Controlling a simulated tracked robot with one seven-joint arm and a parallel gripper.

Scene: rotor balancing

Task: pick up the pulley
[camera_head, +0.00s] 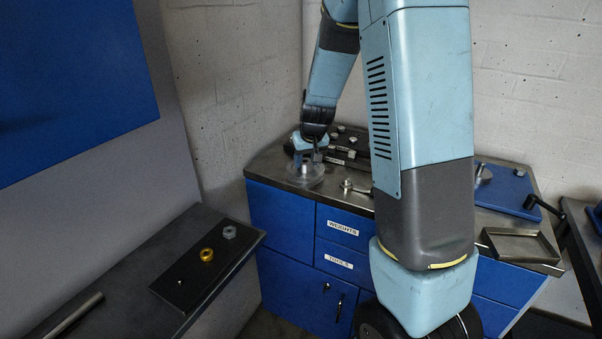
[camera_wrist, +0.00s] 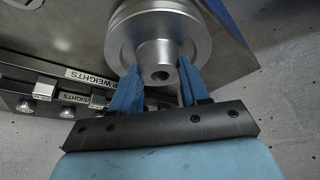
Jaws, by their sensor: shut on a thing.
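The pulley (camera_wrist: 158,28) is a grey metal wheel with a hub that has a hole in its middle. In the wrist view it sits at the top centre, between the two blue fingers of my gripper (camera_wrist: 160,84), which are shut on its hub. In the head view my gripper (camera_head: 311,157) reaches down to the pulley (camera_head: 305,174) at the left end of the metal worktop. I cannot tell whether the pulley touches the worktop or is slightly above it.
The worktop (camera_head: 266,165) stands on blue drawers labelled WEIGHTS (camera_head: 343,228) and TOOLS (camera_head: 338,262). Small parts lie behind and right of the pulley. A metal tray (camera_head: 521,246) is at the right. A side bench holds a dark plate (camera_head: 190,282) with a brass ring (camera_head: 207,254).

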